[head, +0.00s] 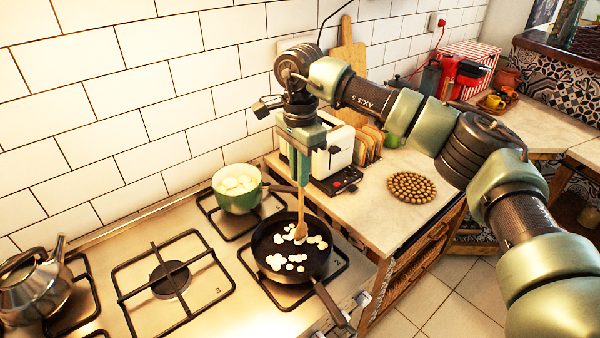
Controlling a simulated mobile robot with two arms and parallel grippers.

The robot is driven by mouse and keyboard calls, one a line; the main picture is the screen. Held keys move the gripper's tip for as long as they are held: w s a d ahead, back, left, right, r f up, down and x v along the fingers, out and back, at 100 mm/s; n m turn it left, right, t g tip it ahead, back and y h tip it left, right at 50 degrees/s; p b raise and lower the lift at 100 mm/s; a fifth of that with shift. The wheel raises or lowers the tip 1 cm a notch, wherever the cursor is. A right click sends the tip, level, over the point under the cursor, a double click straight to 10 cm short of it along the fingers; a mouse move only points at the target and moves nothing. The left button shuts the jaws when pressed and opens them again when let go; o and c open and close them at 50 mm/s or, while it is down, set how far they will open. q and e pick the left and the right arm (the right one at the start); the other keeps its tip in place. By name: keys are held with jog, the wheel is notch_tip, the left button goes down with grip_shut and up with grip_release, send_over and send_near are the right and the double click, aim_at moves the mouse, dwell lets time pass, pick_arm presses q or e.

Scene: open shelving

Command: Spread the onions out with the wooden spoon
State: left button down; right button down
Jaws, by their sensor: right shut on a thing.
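A black frying pan (276,271) sits on the right front burner of the stove, its handle pointing to the lower right. White onion pieces (290,262) lie in the pan in several loose clusters, with dark pan surface between them. My right gripper (300,178) is above the pan, pointing down and shut on the wooden spoon (301,207). The spoon is near upright, with its bowl end down in the pan by the onions at the upper right. My left gripper is not in view.
A green pot (237,201) with pale contents stands behind the pan. A steel kettle (32,285) stands at the far left. A white toaster (332,160) is on the counter right of the stove, near my right gripper. A round beaded trivet (411,187) lies on the counter.

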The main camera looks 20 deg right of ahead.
jog(key=shift+r+p, duration=1.8)
jog(key=shift+r, duration=1.2)
jog(key=shift+f, duration=0.15)
